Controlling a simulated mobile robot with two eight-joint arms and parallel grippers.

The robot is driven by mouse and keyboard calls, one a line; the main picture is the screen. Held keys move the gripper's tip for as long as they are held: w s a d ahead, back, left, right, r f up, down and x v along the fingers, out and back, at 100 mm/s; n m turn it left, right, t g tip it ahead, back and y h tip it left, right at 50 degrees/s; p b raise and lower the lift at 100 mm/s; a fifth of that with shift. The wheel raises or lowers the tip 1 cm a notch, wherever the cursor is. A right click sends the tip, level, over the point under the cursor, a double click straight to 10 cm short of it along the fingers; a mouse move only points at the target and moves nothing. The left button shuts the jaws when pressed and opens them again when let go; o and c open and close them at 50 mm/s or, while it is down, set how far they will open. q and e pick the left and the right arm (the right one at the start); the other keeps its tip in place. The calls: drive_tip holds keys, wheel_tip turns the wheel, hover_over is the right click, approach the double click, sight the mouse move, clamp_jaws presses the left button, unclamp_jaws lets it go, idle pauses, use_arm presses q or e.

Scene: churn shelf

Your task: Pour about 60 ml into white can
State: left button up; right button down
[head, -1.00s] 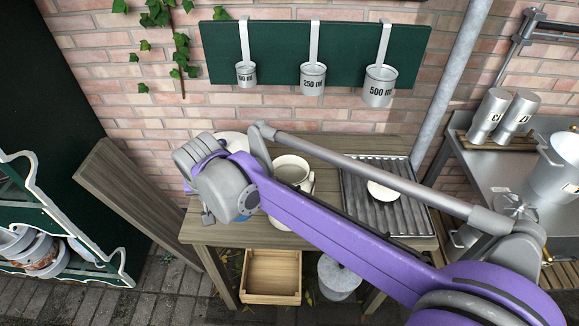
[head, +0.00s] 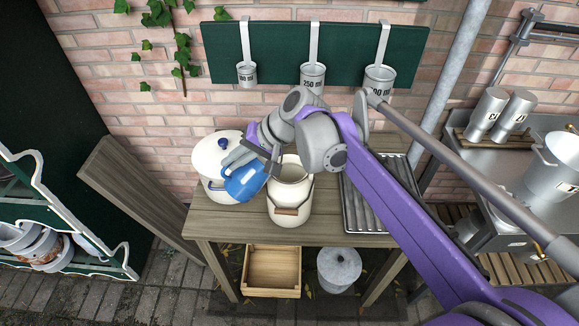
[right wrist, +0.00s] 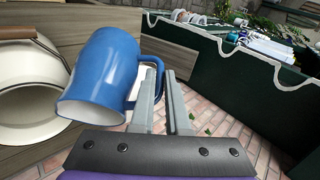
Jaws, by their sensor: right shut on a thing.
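The white can (head: 289,208), cream-coloured with a wire bail and wooden grip, stands open on the wooden table. It also shows at the left of the right wrist view (right wrist: 32,105). My right gripper (head: 258,156) is shut on the handle of a blue mug (head: 243,183), left of the can's mouth. In the right wrist view, the mug (right wrist: 103,72) is tilted, its rim towards the lower left, on the can's side. No liquid is visible, and I cannot tell the mug's contents. My left gripper is out of view.
A white lidded pot (head: 213,160) with a blue knob stands left of the can, partly behind the mug. A ribbed metal drainer (head: 362,210) lies to the right, partly under my arm. Measuring cups (head: 312,75) hang on the wall rail behind.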

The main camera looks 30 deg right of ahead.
sight(248, 165)
drive_tip(key=shift+d+r+y, duration=0.25)
drive_tip(key=shift+y, duration=0.05)
drive_tip(key=shift+d+r+y, duration=0.35)
drive_tip(key=shift+r+y, duration=0.15)
drive_tip(key=shift+r, duration=0.05)
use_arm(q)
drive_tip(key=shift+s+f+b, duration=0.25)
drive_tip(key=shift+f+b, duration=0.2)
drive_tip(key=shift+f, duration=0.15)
use_arm(e)
drive_tip(key=shift+d, duration=0.2)
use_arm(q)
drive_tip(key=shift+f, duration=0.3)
use_arm(e)
drive_tip(key=shift+d+m+t+y, duration=0.15)
drive_tip(key=shift+m+t+y, duration=0.15)
